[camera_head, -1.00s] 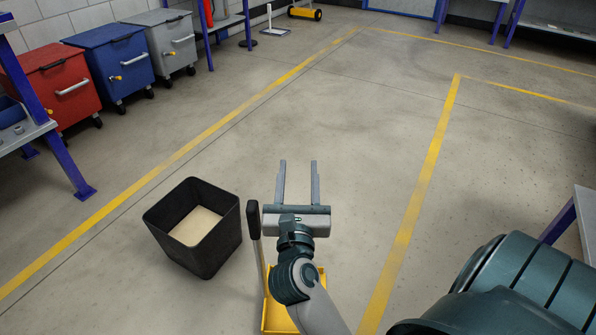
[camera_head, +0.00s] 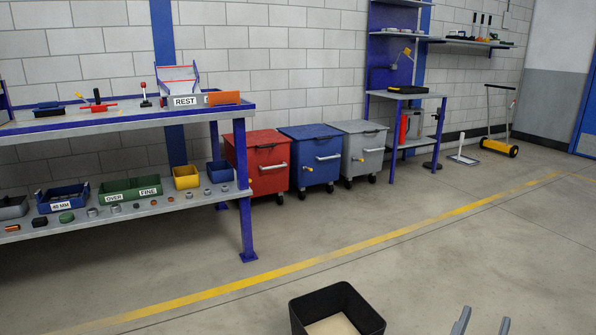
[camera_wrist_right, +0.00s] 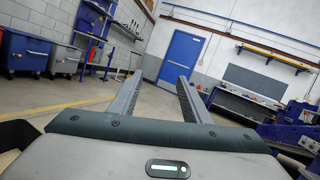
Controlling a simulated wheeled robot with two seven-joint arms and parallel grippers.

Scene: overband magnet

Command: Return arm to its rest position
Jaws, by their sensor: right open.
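My right gripper (camera_head: 481,324) shows only its two fingertips at the bottom right edge of the head view. The fingers stand apart with nothing between them. In the right wrist view the same gripper (camera_wrist_right: 158,88) has both fingers spread and empty, pointing out over open floor toward a blue door (camera_wrist_right: 181,57). The rest of my right arm is out of the head view. My left gripper is in neither view.
A black bin (camera_head: 337,310) stands on the floor left of my right gripper. A workbench (camera_head: 128,120) with small boxes is at left. Red (camera_head: 259,162), blue (camera_head: 313,160) and grey (camera_head: 361,153) wheeled bins line the wall. The floor around the yellow line (camera_head: 380,237) is clear.

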